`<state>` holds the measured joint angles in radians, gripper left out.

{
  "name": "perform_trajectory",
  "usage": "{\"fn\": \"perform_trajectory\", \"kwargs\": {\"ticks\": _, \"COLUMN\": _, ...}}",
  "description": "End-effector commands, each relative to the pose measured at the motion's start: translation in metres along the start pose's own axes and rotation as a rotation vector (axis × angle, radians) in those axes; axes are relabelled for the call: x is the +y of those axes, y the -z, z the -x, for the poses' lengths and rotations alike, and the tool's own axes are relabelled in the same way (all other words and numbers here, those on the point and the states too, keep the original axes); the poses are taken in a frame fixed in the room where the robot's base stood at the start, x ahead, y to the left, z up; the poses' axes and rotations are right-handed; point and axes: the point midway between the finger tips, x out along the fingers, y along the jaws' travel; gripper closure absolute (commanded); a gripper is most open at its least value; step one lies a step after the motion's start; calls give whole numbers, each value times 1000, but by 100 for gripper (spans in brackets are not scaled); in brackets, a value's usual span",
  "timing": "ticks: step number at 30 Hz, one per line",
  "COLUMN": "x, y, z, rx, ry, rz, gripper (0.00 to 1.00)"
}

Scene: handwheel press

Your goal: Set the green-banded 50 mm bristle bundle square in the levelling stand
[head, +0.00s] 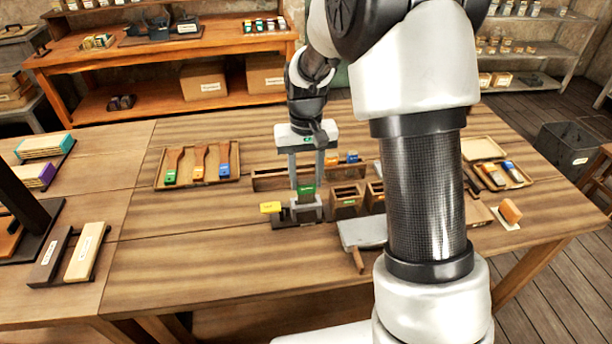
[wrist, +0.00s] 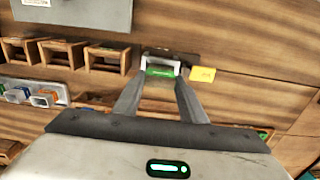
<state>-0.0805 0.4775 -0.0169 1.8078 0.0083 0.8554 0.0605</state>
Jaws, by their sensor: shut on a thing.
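The green-banded bristle bundle (head: 306,190) is upright between the fingers of my gripper (head: 306,184), which is shut on it. Its green band also shows in the wrist view (wrist: 160,71), between the fingertips (wrist: 163,72). Directly below the band in the head view is a pale grey stand (head: 307,211), which I take for the levelling stand; a pale frame (wrist: 160,61) shows beside the band in the wrist view. The bundle's lower end is hidden, so I cannot tell whether it is seated or square.
A yellow tag (head: 270,207) is left of the stand. Small wooden boxes (head: 346,200) stand close on its right, with a grey plate (head: 363,232) in front. A tray of brushes (head: 160,184) lies to the left.

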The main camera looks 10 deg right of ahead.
Motion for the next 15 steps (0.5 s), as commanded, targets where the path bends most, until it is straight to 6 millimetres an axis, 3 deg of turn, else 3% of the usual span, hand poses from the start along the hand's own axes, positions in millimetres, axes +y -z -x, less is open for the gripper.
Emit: {"fn": "perform_trajectory", "kwargs": {"ticks": 15, "x": 0, "y": 0, "z": -20, "rx": 0, "ry": 0, "rz": 0, "gripper": 95}}
